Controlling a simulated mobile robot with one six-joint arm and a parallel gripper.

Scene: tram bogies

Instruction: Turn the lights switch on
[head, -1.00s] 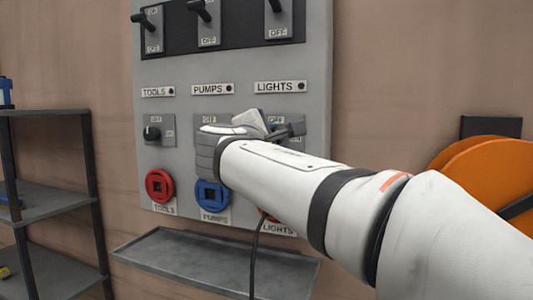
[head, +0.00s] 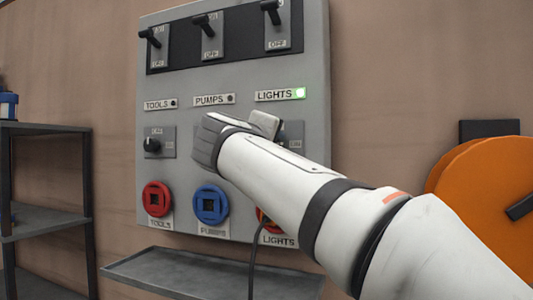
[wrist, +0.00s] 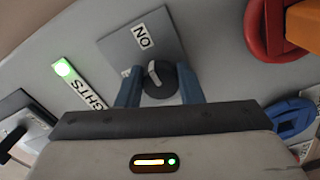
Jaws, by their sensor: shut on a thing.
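The lights switch is a black rotary knob (wrist: 158,82) with a white pointer mark, on a grey plate (wrist: 145,38). In the wrist view the pointer is turned toward the ON label. My gripper (wrist: 159,92) has its two blue fingers on either side of the knob and is shut on it. In the head view my gripper (head: 236,135) covers the knob, and only the right part of its plate (head: 295,138) shows. The lamp beside the LIGHTS label (head: 300,93) glows green; it also shows lit in the wrist view (wrist: 63,67).
The panel holds black levers (head: 210,25) above, a TOOLS knob (head: 152,145), a red socket (head: 157,199) and a blue socket (head: 210,205). A cable (head: 254,265) hangs below. A grey shelf (head: 210,278) juts out underneath. An orange reel (head: 485,195) is at right.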

